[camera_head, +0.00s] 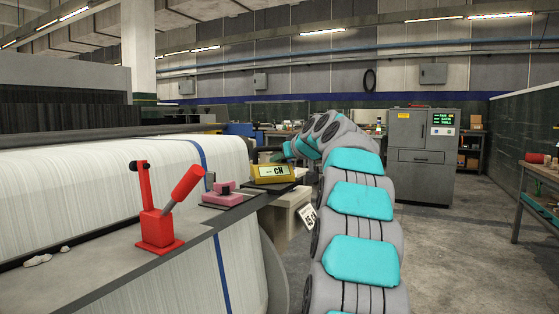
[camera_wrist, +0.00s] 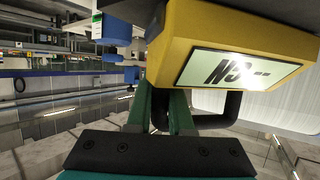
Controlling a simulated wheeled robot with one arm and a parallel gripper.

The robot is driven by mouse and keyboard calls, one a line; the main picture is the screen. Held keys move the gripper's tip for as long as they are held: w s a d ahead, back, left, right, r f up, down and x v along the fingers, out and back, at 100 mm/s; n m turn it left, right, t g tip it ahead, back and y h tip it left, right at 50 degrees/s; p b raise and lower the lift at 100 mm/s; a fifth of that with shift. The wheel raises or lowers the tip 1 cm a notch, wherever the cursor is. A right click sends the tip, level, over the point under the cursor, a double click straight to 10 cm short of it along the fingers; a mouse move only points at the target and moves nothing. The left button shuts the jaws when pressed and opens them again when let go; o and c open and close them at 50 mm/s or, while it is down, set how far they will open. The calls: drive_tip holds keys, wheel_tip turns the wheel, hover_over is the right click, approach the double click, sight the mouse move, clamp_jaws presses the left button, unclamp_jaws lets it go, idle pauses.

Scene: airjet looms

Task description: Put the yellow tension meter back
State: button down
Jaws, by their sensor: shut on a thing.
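The yellow tension meter (camera_head: 258,180) is at the end of the loom's grey ledge, over a dark flat plate (camera_head: 270,188). Its pale display faces my head camera. In the wrist view the yellow meter (camera_wrist: 215,22) fills the upper right, with its display and a black handle (camera_wrist: 233,108) showing. My gripper (camera_wrist: 165,88) has green fingers and is shut on the meter at its handle side; the exact contact is partly hidden. In the head view my gripper (camera_head: 287,150) is small, behind the meter. I cannot tell whether the meter touches the plate.
A pink device (camera_head: 228,189) stands on the ledge just left of the meter. A red tool with a lever (camera_head: 160,225) stands nearer. White thread sheets (camera_head: 100,180) lie left. A grey cabinet (camera_head: 420,150) stands behind right; open floor (camera_head: 440,250) lies right.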

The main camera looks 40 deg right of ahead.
drive_tip(key=shift+f, duration=0.1)
drive_tip(key=c, duration=0.8)
unclamp_jaws()
drive_tip(key=shift+s+r, duration=0.15)
drive_tip(key=shift+r, duration=0.05)
drive_tip(key=b+v, duration=0.1)
drive_tip(key=v, duration=1)
drive_tip(key=shift+s+a+r, duration=0.1)
drive_tip(key=shift+s, duration=0.25)
